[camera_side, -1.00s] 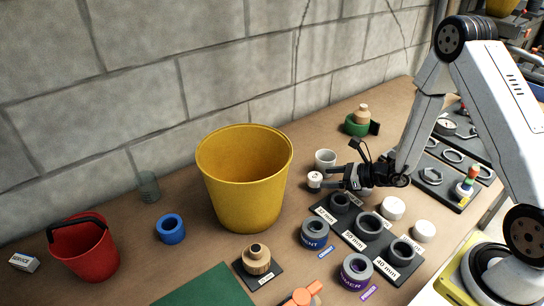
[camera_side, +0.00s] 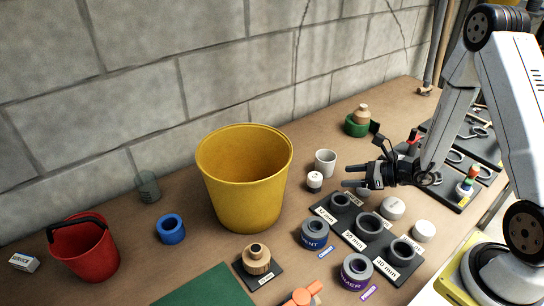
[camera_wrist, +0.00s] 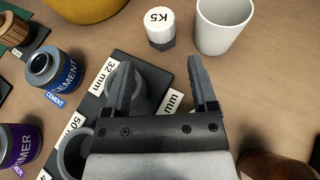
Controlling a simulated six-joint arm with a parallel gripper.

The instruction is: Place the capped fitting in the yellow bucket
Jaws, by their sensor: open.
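A small fitting with a white cap marked K5 and a dark grey base (camera_wrist: 160,28) stands upright on the table. In the side view this capped fitting (camera_side: 315,180) is right of the yellow bucket (camera_side: 244,190), in front of a white cup. The bucket stands upright, and its visible inside looks empty; its floor is hidden. Part of the bucket (camera_wrist: 85,8) shows at the top of the wrist view. My gripper (camera_side: 352,176) is open and empty, to the right of the fitting and apart from it. In the wrist view the fitting lies beyond my open fingers (camera_wrist: 160,80).
The white cup (camera_wrist: 224,25) stands close beside the fitting. A black holder with several grey rings (camera_side: 370,226) lies below my gripper, near white caps (camera_side: 392,208) and cement (camera_side: 315,234) and primer (camera_side: 356,272) tins. A red bucket (camera_side: 85,250) stands at left.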

